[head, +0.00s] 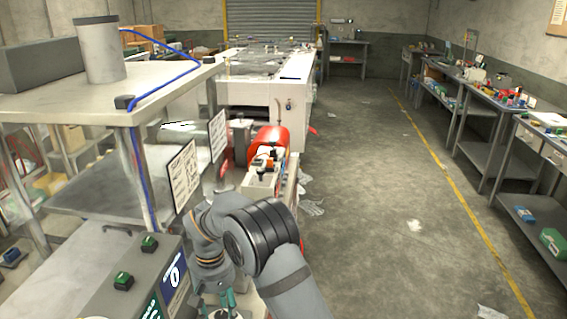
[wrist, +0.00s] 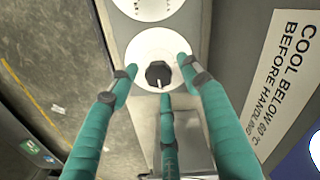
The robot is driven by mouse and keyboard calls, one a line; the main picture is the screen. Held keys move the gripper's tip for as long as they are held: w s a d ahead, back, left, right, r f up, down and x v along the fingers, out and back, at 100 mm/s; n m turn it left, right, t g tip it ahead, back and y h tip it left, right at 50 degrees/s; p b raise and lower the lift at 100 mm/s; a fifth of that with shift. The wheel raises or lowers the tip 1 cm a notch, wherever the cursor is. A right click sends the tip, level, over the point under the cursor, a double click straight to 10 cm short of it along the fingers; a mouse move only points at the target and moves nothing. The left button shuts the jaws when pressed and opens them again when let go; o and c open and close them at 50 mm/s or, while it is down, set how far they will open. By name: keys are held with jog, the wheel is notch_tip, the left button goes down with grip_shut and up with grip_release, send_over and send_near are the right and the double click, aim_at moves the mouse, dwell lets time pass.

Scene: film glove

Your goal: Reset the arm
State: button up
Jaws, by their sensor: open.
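My gripper (wrist: 160,78) has three teal fingers with grey bands, spread apart with nothing held between them. In the wrist view, a white round disc with a dark hub (wrist: 158,50) lies beyond the fingertips; I cannot tell how far below them it is. In the head view, my arm bends down at the lower middle, and the teal fingers of my gripper (head: 228,300) show partly at the bottom edge. The fingertips are out of sight there.
A second white disc (wrist: 148,6) lies at the top of the wrist view. A "cool below" warning sign (wrist: 284,80) is at right. A grey control box (head: 135,272) with green buttons and a metal shelf (head: 60,112) stand left. Open floor (head: 380,210) lies right.

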jog(key=n+p, duration=0.2)
jog(key=n, duration=0.2)
jog(key=shift+r+p, duration=0.25)
jog(key=shift+p, duration=0.15)
jog(key=n+p, duration=0.2)
jog(key=n, duration=0.1)
jog(key=n+p, duration=0.2)
jog(key=n, duration=0.1)
jog(key=n+p, duration=0.2)
jog(key=n, duration=0.1)
jog(key=shift+s+a+p, duration=0.15)
jog(key=shift+p, duration=0.15)
jog(key=shift+b, duration=0.35)
jog(key=shift+r, duration=0.65)
jog(key=shift+r, duration=0.1)
